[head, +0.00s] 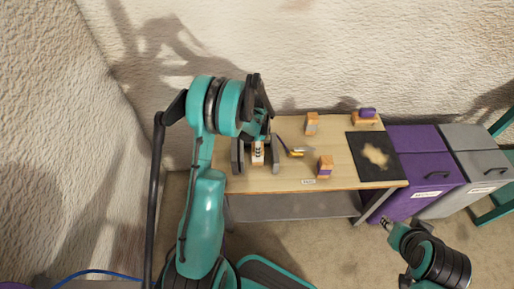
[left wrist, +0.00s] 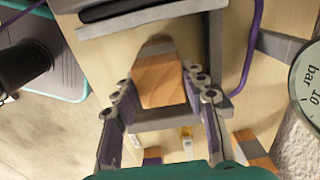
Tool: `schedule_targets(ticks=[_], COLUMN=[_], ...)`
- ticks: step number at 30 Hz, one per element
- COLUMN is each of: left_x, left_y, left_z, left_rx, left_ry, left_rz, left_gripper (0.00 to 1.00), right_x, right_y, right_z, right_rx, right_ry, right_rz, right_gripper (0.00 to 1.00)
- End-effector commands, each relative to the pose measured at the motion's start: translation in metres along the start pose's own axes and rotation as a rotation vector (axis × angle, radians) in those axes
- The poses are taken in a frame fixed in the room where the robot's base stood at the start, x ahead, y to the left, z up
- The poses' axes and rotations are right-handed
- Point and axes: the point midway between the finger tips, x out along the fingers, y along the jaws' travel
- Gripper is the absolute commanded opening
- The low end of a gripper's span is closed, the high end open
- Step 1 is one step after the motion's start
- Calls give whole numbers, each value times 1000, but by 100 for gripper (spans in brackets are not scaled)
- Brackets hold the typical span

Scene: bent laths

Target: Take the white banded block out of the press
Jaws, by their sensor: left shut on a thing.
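The white banded block (head: 257,154) shows below my left gripper (head: 258,139), with pale and dark bands on its front. It stands between the grey uprights of the press (head: 275,155) at the table's left end. In the left wrist view the block's wooden face (left wrist: 158,82) lies between the two fingers of my left gripper (left wrist: 160,84), which is shut on it. Grey bars of the press (left wrist: 180,118) surround it there.
Wooden blocks stand at the back (head: 312,124) and front (head: 325,167) of the table (head: 270,184); another, purple-topped (head: 366,116), is at the back right. A yellow-and-grey tool (head: 295,152) lies beside the press. A gauge (left wrist: 308,82) and purple cable (left wrist: 250,62) are close by.

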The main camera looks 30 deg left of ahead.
Motion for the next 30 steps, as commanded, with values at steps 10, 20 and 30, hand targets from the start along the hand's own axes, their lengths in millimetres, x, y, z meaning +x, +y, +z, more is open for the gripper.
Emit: schedule_targets(ticks=[10,20,30], left_x=[0,-22,-92], left_y=[0,0,0], left_z=[0,0,0], left_rx=[0,0,0], left_ry=[1,1,1], left_rz=[0,0,0], left_gripper=[66,66,66], right_x=[0,0,0], right_y=[0,0,0], right_z=[0,0,0], right_rx=[0,0,0], right_ry=[0,0,0], right_rz=[0,0,0], right_gripper=[36,36,36])
